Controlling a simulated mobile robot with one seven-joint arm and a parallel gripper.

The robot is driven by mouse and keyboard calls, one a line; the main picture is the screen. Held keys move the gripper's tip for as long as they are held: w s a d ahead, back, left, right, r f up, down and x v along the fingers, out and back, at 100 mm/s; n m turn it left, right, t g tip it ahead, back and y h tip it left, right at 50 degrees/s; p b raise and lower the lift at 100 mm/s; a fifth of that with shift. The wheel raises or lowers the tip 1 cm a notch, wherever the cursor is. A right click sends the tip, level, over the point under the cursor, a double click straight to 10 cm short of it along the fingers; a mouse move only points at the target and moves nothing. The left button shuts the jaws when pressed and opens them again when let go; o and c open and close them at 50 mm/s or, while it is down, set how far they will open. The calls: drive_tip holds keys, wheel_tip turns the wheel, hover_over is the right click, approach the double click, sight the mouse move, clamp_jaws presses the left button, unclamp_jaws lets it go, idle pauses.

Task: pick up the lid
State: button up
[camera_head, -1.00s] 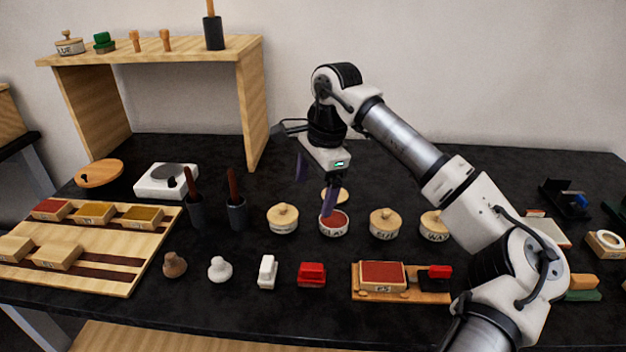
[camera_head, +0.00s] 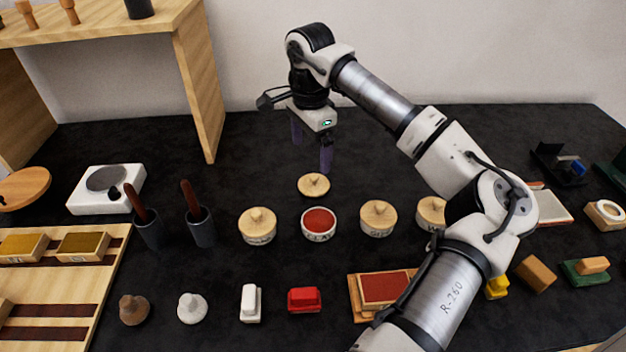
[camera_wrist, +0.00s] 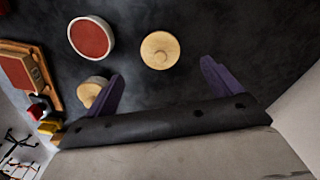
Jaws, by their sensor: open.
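The lid (camera_head: 314,184) is a round pale wooden disc with a small knob. It lies on the dark tabletop just behind an open round pot of red paste (camera_head: 319,223). In the wrist view the lid (camera_wrist: 160,50) lies in front of and roughly between the fingertips, with the red pot (camera_wrist: 91,38) to its left. My gripper (camera_head: 311,148) is open and empty, its purple fingers pointing down above and behind the lid, apart from it. Both fingers also show in the wrist view (camera_wrist: 162,74).
Lidded pots stand left (camera_head: 257,226) and right (camera_head: 378,218) of the red pot. Two dark cups with handled tools (camera_head: 200,226) and a white scale (camera_head: 106,190) are farther left. A wooden shelf (camera_head: 200,85) rises at back left. The table behind the lid is clear.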

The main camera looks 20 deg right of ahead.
sight(312, 177)
wheel_tip(312, 177, down, 3)
drive_tip(key=shift+f, duration=0.2)
drive_tip(key=shift+d+f+p, duration=0.15)
drive_tip(key=shift+f+p, duration=1.2)
drive_tip(key=shift+f, duration=1.4)
drive_tip(key=c, duration=1.1)
drive_tip(key=shift+o, duration=0.2)
drive_tip(key=shift+r, duration=0.15)
